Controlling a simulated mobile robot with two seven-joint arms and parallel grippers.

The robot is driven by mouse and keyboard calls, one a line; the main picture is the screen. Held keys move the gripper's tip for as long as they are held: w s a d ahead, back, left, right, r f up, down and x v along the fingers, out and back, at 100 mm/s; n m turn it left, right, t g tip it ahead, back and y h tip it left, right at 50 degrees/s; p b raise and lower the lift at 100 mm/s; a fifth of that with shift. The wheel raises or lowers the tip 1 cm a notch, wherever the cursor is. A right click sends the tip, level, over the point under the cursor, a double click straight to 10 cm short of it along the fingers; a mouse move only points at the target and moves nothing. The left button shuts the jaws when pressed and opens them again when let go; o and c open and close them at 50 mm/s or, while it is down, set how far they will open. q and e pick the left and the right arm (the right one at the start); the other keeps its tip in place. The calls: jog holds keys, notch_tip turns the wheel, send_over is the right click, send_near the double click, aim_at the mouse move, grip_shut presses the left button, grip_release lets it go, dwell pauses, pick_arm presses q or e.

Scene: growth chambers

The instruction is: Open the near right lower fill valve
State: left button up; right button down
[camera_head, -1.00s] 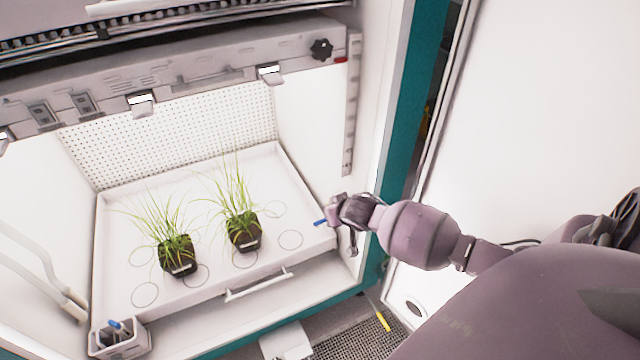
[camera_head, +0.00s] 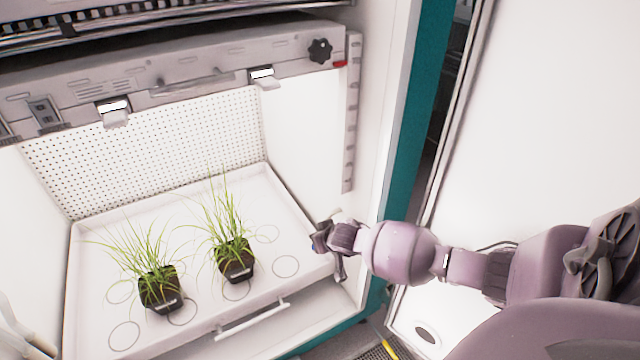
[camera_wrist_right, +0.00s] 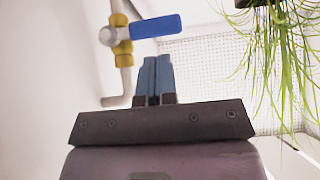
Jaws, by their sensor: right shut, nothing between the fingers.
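The fill valve shows in the right wrist view as a brass body (camera_wrist_right: 119,40) on a bent metal pipe, with a blue lever handle (camera_wrist_right: 155,27). The handle points right, across the line of the pipe. My right gripper (camera_wrist_right: 158,80) is shut and empty, its blue fingertips just below the handle in that view; I cannot tell whether they touch it. In the head view my right gripper (camera_head: 320,241) is at the chamber's right wall, above the tray's right front corner. The valve is mostly hidden behind it there. My left gripper is not in view.
A white tray (camera_head: 200,319) with two potted grass plants (camera_head: 157,289) (camera_head: 234,261) fills the chamber floor. A grey lamp bar (camera_head: 190,84) with a black knob (camera_head: 319,49) hangs above. The open white door (camera_head: 540,120) stands to the right. A handle bar (camera_head: 252,319) fronts the tray.

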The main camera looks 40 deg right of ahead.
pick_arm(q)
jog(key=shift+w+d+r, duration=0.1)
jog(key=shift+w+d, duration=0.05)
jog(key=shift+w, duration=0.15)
pick_arm(e)
jog(key=shift+f, duration=0.85)
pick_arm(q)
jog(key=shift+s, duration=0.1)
